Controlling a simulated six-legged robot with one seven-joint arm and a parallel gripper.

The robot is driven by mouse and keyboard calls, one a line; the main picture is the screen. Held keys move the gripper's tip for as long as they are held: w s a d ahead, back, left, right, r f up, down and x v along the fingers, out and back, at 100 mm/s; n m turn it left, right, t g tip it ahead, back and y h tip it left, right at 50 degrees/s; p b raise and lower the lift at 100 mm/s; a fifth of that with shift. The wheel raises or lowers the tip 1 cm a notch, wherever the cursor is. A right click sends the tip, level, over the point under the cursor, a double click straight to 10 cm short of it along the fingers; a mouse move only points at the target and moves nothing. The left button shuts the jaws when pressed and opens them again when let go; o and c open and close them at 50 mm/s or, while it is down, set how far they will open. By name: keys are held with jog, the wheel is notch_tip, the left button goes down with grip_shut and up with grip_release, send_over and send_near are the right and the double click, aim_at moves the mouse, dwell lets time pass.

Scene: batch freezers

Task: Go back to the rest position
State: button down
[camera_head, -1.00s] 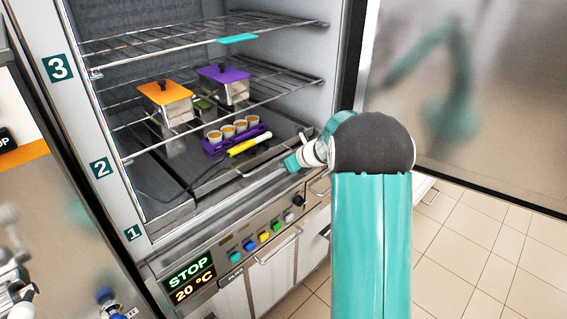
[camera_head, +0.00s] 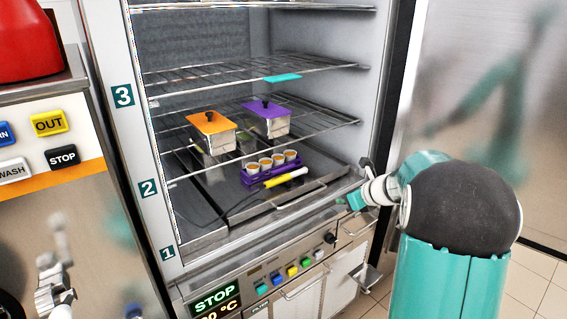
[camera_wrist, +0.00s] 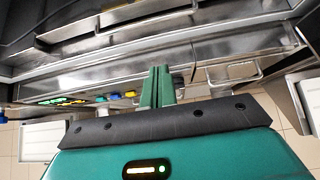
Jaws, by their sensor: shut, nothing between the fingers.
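My gripper (camera_wrist: 157,84) shows in the wrist view with its two green fingers together and nothing between them. Behind the fingers is the front of the freezer with its row of coloured buttons. In the head view my arm reaches from the lower right toward the open freezer. The teal end of the arm (camera_head: 357,199) is at the freezer's front right edge, outside the chamber. The fingers themselves are too small to make out there.
The open freezer holds an orange-lidded box (camera_head: 209,122), a purple-lidded box (camera_head: 265,107), and a purple rack (camera_head: 259,178) of several cups with a yellow probe (camera_head: 286,178) beside it. A teal piece (camera_head: 283,78) lies on the rack shelf above. Tiled floor is free at right.

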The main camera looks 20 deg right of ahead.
jog(key=s+a+r+n+g, duration=0.2)
jog(key=s+a+r+n, duration=0.2)
jog(key=s+a+n, duration=0.4)
jog(key=s+a+r+n+g, duration=0.1)
jog(key=s+a+r+n, duration=0.45)
jog(key=a+n, duration=0.35)
jog(key=s+a+n+h, duration=0.1)
jog(key=s+a+n, duration=0.2)
jog(key=s+n, duration=0.4)
jog(key=s+a+f+n+h, duration=0.1)
jog(key=s+a+n+h, duration=0.1)
jog(key=s+n, duration=0.6)
jog(key=s, duration=0.3)
jog(key=shift+s+a+f+g, duration=0.2)
jog(key=shift+a+g, duration=0.2)
jog(key=shift+d, duration=0.1)
